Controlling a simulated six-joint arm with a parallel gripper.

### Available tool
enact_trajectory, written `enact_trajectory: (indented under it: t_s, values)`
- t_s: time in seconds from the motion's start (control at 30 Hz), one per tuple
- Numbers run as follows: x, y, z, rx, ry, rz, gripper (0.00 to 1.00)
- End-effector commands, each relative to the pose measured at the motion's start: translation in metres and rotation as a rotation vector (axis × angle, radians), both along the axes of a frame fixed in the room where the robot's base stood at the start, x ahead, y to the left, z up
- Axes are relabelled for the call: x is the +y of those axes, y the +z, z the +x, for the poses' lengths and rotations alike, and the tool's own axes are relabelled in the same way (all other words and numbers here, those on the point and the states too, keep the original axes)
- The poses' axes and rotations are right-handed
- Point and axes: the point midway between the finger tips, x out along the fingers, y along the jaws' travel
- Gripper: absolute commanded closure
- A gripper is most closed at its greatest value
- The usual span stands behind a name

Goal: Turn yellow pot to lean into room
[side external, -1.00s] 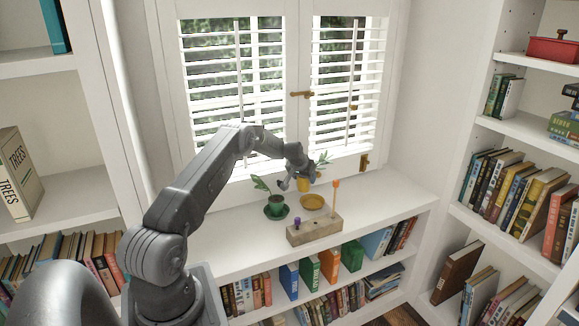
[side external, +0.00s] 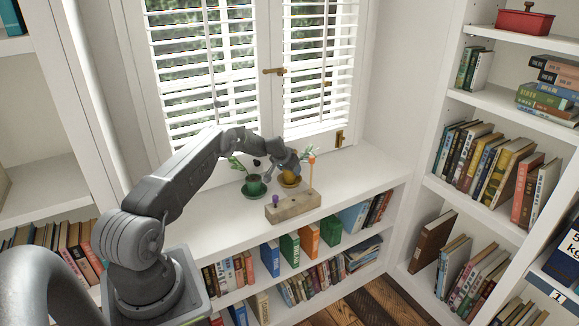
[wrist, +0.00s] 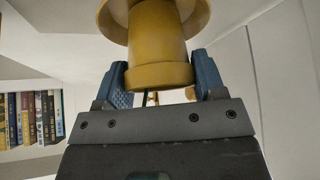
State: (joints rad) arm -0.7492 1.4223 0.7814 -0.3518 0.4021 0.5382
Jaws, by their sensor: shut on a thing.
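The yellow pot (side external: 290,178) is in my gripper (side external: 288,165) above or on the yellow saucer (side external: 291,185), on the white shelf top below the window. Its green leaves (side external: 309,151) show to the right of the gripper. In the wrist view the yellow pot (wrist: 157,38) hangs between the blue fingers of my gripper (wrist: 162,80), with its rim toward the camera and the saucer (wrist: 115,22) at its far end. I cannot tell whether the pot touches the saucer. The gripper hides part of the pot in the side view.
A green pot (side external: 254,187) with a plant stands on a green saucer to the left. The shelf top (side external: 360,180) is clear to the right.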

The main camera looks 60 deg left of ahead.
Motion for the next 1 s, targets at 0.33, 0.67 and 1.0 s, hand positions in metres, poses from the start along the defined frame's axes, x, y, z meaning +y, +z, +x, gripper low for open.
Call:
enact_trajectory:
  t_s: [0.33, 0.67, 1.0]
  values:
    - [0.001, 0.001, 0.001, -0.002, 0.001, 0.002, 0.26]
    - [0.0, 0.0, 0.0, -0.001, 0.001, 0.0, 0.07]
    - [-0.003, 0.01, -0.005, -0.001, 0.0, -0.001, 0.07]
